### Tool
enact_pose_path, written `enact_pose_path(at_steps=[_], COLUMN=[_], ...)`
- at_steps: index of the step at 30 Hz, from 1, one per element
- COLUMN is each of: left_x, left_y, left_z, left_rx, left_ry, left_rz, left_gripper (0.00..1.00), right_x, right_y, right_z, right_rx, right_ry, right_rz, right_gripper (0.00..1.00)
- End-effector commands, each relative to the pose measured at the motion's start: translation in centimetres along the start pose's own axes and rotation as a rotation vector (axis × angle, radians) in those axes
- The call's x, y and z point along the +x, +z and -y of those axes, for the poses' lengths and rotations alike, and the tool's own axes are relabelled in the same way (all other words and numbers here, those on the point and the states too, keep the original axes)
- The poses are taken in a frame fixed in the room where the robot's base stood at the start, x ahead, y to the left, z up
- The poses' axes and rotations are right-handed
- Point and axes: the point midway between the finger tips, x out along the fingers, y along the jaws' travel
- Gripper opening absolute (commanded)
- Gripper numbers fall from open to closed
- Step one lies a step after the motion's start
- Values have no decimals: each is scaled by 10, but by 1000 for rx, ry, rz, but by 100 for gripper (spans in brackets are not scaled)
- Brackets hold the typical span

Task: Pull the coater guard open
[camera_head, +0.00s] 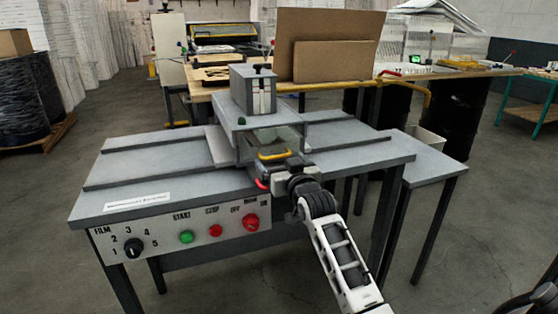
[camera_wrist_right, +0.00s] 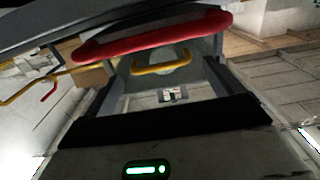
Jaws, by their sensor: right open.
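The coater (camera_head: 253,90) is a grey machine on a grey table (camera_head: 115,203). Its clear guard (camera_head: 285,137) is at the front and looks lowered, with a yellow handle (camera_head: 273,156). The yellow handle also shows in the right wrist view (camera_wrist_right: 160,69). A red handle (camera_head: 262,184) is at the table's front edge; it crosses the top of the right wrist view (camera_wrist_right: 155,40), nearer than the yellow one. My right gripper (camera_head: 285,176) is open at the front edge, close to the red handle. Whether it touches either handle cannot be told. My left gripper is out of view.
The front panel (camera_head: 180,233) carries a dial (camera_head: 133,247), a green button (camera_head: 187,237) and red buttons. A side table (camera_head: 432,160) stands at right. Behind is a wooden bench (camera_head: 205,92) with cardboard sheets (camera_head: 330,42). Floor is free at front left and right.

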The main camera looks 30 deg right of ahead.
Motion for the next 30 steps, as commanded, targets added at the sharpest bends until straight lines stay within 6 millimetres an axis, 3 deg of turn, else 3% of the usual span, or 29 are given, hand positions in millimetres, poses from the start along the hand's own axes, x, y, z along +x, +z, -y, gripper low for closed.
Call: enact_pose_path(at_steps=[6, 15, 16, 21, 30], left_x=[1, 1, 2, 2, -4], left_y=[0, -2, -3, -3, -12], left_z=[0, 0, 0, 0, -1], left_rx=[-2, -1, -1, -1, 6], left_ry=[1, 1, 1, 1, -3], left_rz=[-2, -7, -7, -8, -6], left_gripper=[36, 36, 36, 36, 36], right_x=[20, 22, 22, 22, 28], right_y=[0, 0, 0, 0, -6], right_z=[0, 0, 0, 0, 9], right_rx=[-1, -1, -1, -1, 0], right_ry=[0, 0, 0, 0, -11], right_rz=[-1, 1, 1, 1, 37], right_gripper=[93, 93, 90, 43, 40])
